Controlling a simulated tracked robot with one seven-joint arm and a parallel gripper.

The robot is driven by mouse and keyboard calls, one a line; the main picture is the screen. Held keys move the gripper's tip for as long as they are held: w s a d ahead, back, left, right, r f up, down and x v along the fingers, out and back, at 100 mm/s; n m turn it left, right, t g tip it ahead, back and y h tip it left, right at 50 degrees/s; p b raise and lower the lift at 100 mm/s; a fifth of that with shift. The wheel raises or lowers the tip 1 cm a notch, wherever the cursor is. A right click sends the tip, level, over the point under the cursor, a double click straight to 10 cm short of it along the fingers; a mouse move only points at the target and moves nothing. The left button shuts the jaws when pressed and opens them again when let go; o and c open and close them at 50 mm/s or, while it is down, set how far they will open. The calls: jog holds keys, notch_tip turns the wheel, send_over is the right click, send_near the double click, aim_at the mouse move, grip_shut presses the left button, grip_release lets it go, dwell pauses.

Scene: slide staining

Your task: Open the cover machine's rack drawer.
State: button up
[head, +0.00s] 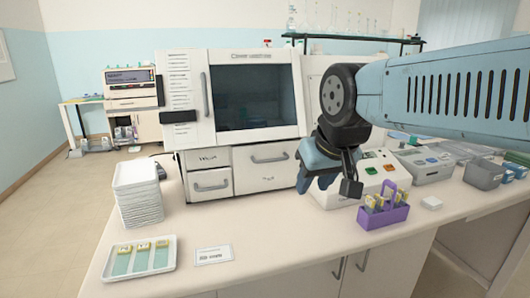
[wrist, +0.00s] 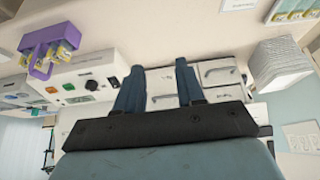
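The cover machine (head: 235,100) is a white cabinet with a dark window. Below the window it has a wide drawer (head: 262,168) with a bar handle (head: 269,157) and smaller fronts at left, one with its own handle (head: 211,185). All drawers look shut. The labels are too small to read surely, so I cannot tell which is the rack drawer. My gripper (head: 328,185) is open and empty, in front of the machine's right side. In the upside-down wrist view, its blue fingers (wrist: 157,72) stand apart, with the drawer fronts (wrist: 220,72) beyond and no contact visible.
A stack of white trays (head: 138,193) stands left of the drawers. A tray of slides (head: 141,258) and a label card (head: 213,255) lie in front. A purple slide carrier (head: 382,212) and a device with coloured buttons (head: 375,168) are at right. The front middle counter is clear.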

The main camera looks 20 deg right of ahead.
notch_tip(320, 180, up, 8)
jog(key=n+g, duration=0.3)
jog(key=n, duration=1.5)
send_over(273, 159)
jog(key=s, duration=0.3)
jog(key=x, duration=1.4)
jog(key=shift+f, duration=0.15)
jog(key=shift+s, duration=0.1)
jog(key=shift+c, duration=0.4)
grip_shut()
